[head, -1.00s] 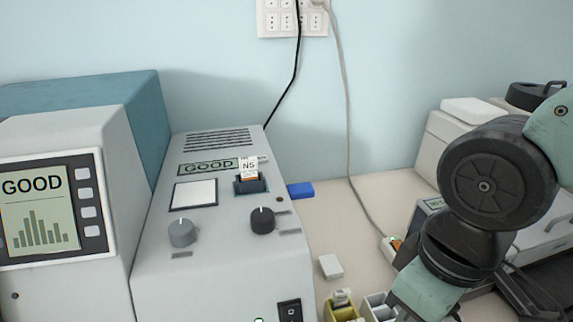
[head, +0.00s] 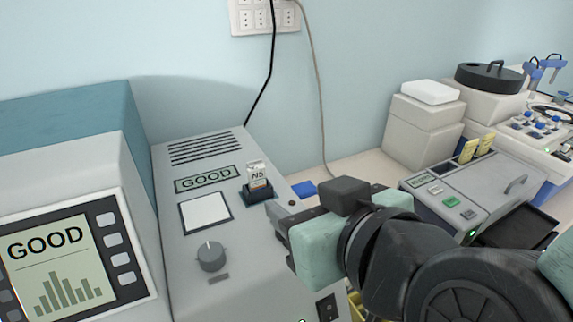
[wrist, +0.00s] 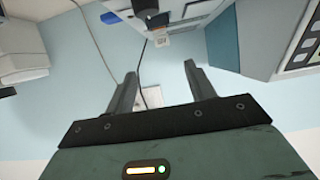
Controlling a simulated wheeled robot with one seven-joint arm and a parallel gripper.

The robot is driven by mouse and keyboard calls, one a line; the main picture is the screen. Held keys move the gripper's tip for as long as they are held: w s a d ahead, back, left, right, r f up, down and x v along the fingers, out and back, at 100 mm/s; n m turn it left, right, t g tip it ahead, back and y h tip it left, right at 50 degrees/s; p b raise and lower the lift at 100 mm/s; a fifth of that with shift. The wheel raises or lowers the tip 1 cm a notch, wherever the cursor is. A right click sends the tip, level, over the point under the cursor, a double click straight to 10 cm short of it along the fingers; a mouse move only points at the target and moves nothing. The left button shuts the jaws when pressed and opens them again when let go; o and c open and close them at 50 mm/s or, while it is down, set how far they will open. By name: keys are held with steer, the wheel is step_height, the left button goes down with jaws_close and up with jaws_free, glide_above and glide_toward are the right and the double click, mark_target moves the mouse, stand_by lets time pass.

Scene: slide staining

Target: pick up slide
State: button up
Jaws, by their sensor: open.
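The slide (head: 257,173), with a white label reading N5, stands upright in a small black holder (head: 257,190) on top of the grey machine (head: 190,255). In the wrist view the slide (wrist: 159,20) appears upside down near the top edge, beyond the fingertips. My gripper (head: 278,217) is just right of the holder in the head view, apart from the slide. In the wrist view its two fingers (wrist: 160,69) are spread with nothing between them. The fingertips are hard to make out in the head view.
A machine with a GOOD screen (head: 50,255) stands at the left. A blue block (head: 303,189) lies behind my gripper. A grey device (head: 450,190) and white boxes (head: 425,120) stand at the right. A cable (head: 268,70) hangs from the wall outlet.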

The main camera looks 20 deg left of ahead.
steer(key=p, duration=0.4)
glide_toward(258, 173)
steer(key=x, duration=0.5)
steer(key=shift+w+f, duration=0.1)
steer(key=shift+f, duration=0.05)
steer(key=p+x, duration=0.3)
steer(key=x, duration=0.1)
steer(key=shift+w+a, duration=0.15)
steer(key=shift+a, duration=0.15)
steer(key=shift+w+a+f, duration=0.2)
steer(key=shift+a, duration=0.05)
steer(key=c, duration=1.1)
